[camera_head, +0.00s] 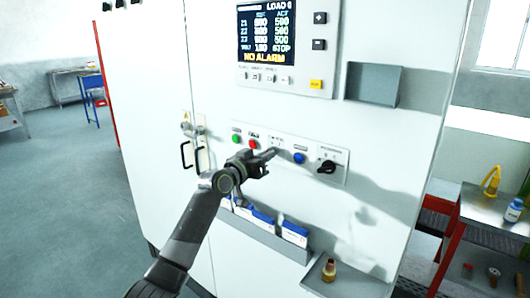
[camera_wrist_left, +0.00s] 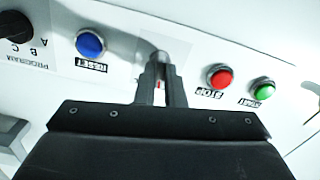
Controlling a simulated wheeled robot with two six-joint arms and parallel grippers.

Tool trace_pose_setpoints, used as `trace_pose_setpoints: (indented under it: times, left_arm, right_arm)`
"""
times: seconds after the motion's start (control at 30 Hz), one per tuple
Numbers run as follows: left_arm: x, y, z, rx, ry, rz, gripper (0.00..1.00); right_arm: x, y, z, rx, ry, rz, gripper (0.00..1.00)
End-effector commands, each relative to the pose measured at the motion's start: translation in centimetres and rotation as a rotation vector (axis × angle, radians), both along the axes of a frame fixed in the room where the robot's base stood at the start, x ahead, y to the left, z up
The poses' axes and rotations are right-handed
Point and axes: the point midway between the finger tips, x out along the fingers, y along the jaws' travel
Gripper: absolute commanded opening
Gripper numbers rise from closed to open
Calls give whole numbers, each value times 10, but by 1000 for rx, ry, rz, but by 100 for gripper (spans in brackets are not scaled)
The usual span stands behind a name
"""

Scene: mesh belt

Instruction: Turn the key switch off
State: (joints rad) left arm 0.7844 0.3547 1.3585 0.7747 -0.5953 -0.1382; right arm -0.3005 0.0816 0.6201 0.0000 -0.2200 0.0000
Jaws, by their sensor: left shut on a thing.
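The key switch's pale label plate (camera_head: 277,141) is on the white cabinet's button strip, between the red stop button (camera_head: 253,144) and the blue reset button (camera_head: 299,158). My left gripper (camera_head: 270,157) is at this spot, its fingers pointing at the panel. In the left wrist view, its fingers (camera_wrist_left: 161,64) are close together, shut on the key in the switch. A small red bit shows between them. The fingers hide most of the key, so I cannot tell which way it is turned. My right gripper is not in view.
A green button (camera_head: 236,139) and a black program knob (camera_head: 327,167) are on the same strip. Above is a lit screen (camera_head: 268,33) reading "NO ALARM". Below are a holder with blue-white booklets (camera_head: 264,221) and a small shelf (camera_head: 348,285) bearing a brown-and-yellow item (camera_head: 329,270).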

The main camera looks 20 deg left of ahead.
Motion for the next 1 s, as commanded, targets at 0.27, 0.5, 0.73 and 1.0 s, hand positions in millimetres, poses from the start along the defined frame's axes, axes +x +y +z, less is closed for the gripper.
trace_pose_setpoints:
  times: [0.27,0.5,0.73,1.0]
  left_arm:
    - [0,0,2,-190,69,1,0]
    - [0,0,1,-288,105,0,0]
    - [0,0,1,-325,117,0,0]
    - [0,0,0,-330,119,0,0]
  right_arm:
    - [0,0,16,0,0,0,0]
    - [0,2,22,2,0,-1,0]
    - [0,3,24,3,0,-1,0]
    - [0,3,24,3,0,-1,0]
